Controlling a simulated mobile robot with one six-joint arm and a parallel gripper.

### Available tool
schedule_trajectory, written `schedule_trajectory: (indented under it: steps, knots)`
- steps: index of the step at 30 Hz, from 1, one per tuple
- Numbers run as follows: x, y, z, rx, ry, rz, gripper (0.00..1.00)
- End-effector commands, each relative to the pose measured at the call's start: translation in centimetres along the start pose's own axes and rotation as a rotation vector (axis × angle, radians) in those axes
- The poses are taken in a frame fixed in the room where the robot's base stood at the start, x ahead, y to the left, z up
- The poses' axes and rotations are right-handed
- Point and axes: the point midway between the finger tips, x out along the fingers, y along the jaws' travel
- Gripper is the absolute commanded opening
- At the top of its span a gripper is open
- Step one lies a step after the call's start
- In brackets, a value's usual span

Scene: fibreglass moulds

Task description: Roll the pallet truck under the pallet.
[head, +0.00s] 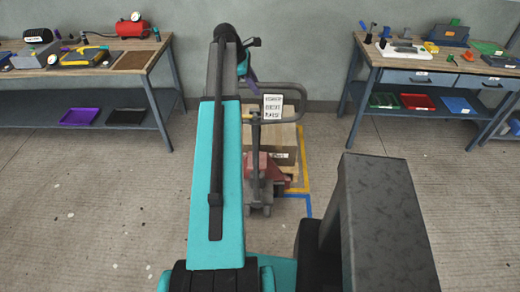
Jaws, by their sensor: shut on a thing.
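The pallet truck (257,165), with a red body and a dark grey handle (287,87), stands just right of my teal arm in the head view. Its wheels show at the near end. Behind it is a cardboard-coloured load (285,142); the pallet under it is mostly hidden by the truck and my arm. How far the forks reach under the pallet cannot be told. My gripper (252,84) is at the left side of the handle loop and is shut on it, though the jaws are small and partly covered by my arm.
Yellow tape (303,158) and blue tape (290,194) mark the floor around the load. A workbench (133,62) with tools stands left, another (365,60) right, both against the grey wall (290,25). The floor between the truck and the right bench is clear.

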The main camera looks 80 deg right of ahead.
Motion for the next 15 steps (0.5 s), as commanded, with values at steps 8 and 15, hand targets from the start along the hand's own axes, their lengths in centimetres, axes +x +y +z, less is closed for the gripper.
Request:
schedule_trajectory:
  steps: [8, 15]
  knots:
    - [0.1, 2.2, -0.1, 0.002, 0.0, 0.011, 0.0]
    - [0.4, 3.4, -0.1, 0.002, -0.001, 0.01, 0.0]
